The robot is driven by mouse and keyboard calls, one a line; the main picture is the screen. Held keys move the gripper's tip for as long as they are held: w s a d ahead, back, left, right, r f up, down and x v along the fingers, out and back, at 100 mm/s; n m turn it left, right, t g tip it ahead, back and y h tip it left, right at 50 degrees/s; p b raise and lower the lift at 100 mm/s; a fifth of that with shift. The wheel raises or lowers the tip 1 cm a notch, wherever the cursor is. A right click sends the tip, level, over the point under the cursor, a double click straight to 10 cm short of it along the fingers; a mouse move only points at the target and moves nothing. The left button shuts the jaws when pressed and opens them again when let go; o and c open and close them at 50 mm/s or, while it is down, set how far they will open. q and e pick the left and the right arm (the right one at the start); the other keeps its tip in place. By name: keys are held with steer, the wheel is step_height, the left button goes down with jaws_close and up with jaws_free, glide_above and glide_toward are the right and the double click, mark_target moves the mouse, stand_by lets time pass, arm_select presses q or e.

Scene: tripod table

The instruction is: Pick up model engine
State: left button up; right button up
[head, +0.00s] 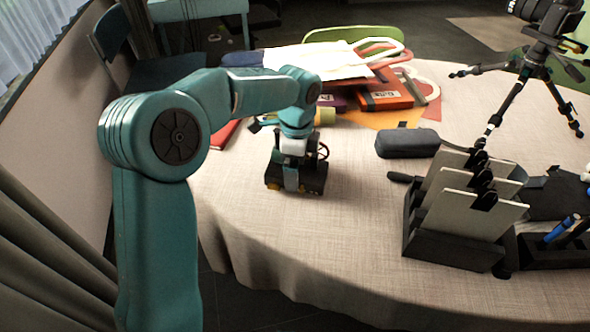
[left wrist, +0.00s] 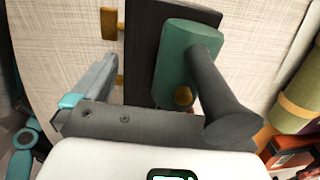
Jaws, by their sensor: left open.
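The model engine (head: 314,178) stands near the table's left edge in the head view, a dark block on small yellow feet with a wheel at its right side. My left gripper (head: 291,172) points down at it from above and hides part of it. In the left wrist view the engine (left wrist: 142,35) shows as a long dark base with a green cylinder and brass-coloured pegs. My left gripper (left wrist: 155,62) is open there, its fingers apart over the engine. I cannot tell whether they touch it. My right gripper is not in view.
Books, bags and papers (head: 385,90) lie behind the engine. A dark case (head: 408,143), a black holder with upright panels (head: 450,245) and a camera tripod (head: 530,70) stand to the right. The cloth-covered table (head: 320,245) is clear in front of the engine.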

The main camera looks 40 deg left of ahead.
arm_select(q)
steer(key=shift+r, duration=0.1)
steer(key=c, duration=1.8)
steer(key=shift+w+r, duration=0.1)
